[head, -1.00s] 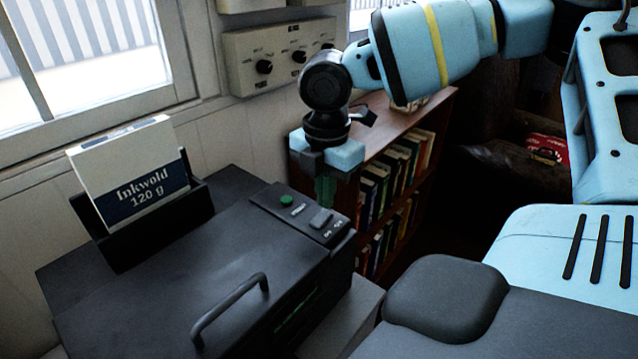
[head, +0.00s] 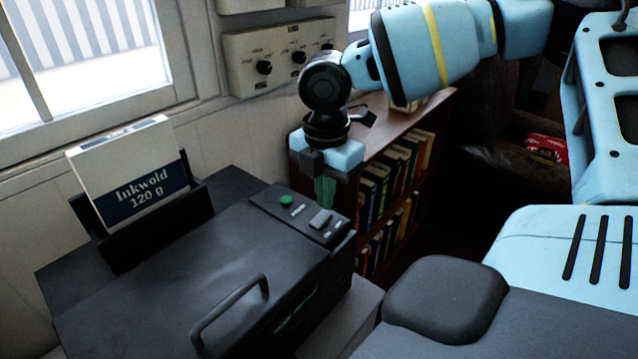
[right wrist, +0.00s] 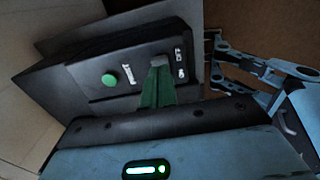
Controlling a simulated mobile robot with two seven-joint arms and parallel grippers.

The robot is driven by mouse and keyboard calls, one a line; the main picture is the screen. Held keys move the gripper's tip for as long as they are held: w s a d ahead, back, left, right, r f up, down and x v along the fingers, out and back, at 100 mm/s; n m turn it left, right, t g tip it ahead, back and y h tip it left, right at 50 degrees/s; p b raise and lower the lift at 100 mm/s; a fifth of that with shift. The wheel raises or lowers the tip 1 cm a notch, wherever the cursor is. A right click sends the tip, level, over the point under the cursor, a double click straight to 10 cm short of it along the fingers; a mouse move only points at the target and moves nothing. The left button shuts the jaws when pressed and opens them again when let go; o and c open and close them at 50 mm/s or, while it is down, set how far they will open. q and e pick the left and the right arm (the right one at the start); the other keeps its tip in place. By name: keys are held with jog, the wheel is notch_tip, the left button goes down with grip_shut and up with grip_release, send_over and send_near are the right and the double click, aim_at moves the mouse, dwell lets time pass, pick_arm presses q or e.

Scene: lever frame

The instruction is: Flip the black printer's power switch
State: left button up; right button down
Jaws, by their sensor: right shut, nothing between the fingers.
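The black printer (head: 150,290) stands at the lower left in the head view. Its control panel has a green button (head: 286,201) and a grey rocker power switch (head: 320,218). In the right wrist view the panel shows the green button (right wrist: 109,80) and part of the switch (right wrist: 160,62) just beyond my fingertips. My right gripper (head: 325,203) is shut and empty, its green fingers pointing down behind the switch end of the panel in the head view. The fingers (right wrist: 157,70) overlap the switch in the right wrist view; I cannot tell whether they touch it. My left gripper is not in view.
A paper pack marked Inkwold (head: 135,180) stands in the printer's rear feed. A handle (head: 230,308) rises from the lid. A bookshelf (head: 440,110) stands behind my right gripper. A knobbed panel (head: 280,58) hangs on the wall by the window.

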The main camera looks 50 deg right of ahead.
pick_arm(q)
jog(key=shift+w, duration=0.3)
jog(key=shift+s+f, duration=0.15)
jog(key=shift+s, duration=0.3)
pick_arm(e)
jog(key=shift+f, duration=0.25)
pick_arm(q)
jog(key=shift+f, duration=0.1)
pick_arm(e)
jog(key=shift+f, duration=0.25)
